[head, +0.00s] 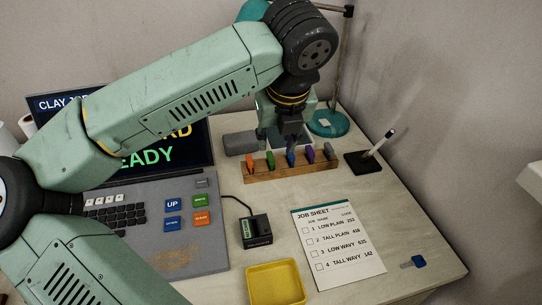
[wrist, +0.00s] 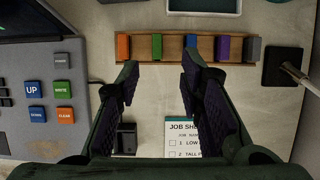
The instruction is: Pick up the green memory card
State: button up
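The green memory card (wrist: 157,47) stands upright in a wooden rack (wrist: 142,57), between the orange card (wrist: 123,47) and the blue card (wrist: 191,42). In the head view the green card (head: 270,160) shows as the second from the left in the rack (head: 290,173). My gripper (wrist: 160,70) is open and empty. In the wrist view its two fingertips lie on either side of the green card's line, just below the rack. In the head view my gripper (head: 284,143) hangs over the rack, and its fingertips are hard to make out.
A purple card (wrist: 222,48) and a grey card (wrist: 252,49) fill the rack's right side. A pen stand (head: 365,162) is right of the rack. A card reader (head: 254,231), job sheet (head: 337,247) and yellow tray (head: 275,285) lie in front. A blue card (head: 418,261) lies at the right.

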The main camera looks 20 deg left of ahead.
aim_at(271, 157)
jog(key=p+x, duration=0.1)
jog(key=x, duration=0.6)
jog(key=shift+s+a+f, duration=0.1)
jog(key=shift+a+f, duration=0.05)
jog(key=shift+f, duration=0.05)
jog(key=shift+c, duration=0.4)
grip_shut()
jog(key=shift+r, duration=0.1)
